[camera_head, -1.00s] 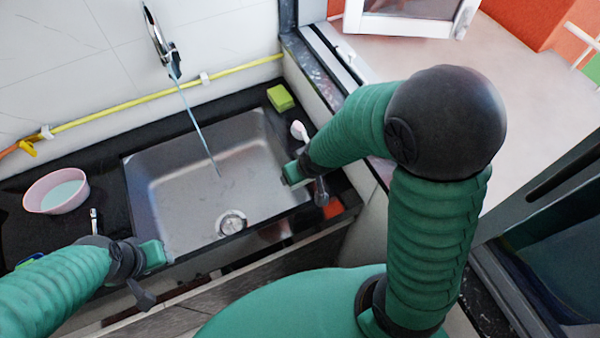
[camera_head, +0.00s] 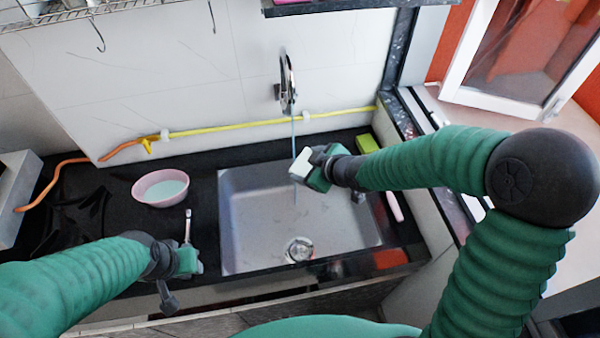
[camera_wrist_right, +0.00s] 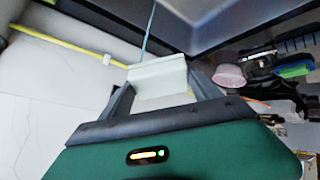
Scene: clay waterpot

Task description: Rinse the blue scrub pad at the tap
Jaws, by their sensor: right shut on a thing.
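My right gripper (camera_head: 318,168) is shut on a scrub pad (camera_head: 301,166), whose visible face looks whitish rather than blue. In the right wrist view the pale pad (camera_wrist_right: 158,78) sits between the two fingers. The tap (camera_head: 287,82) is on the back wall, and a thin bluish water stream (camera_head: 293,135) falls from it. The pad is above the steel sink (camera_head: 255,225). My left gripper (camera_head: 188,262) is low at the sink's front left; its jaws are unclear.
A pink bowl (camera_head: 160,188) with pale liquid stands on the black counter, left of the sink. A yellow-green sponge (camera_head: 367,143) lies at the back right corner. A yellow hose (camera_head: 235,127) runs along the wall. The window frame (camera_head: 450,175) is close to my right arm.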

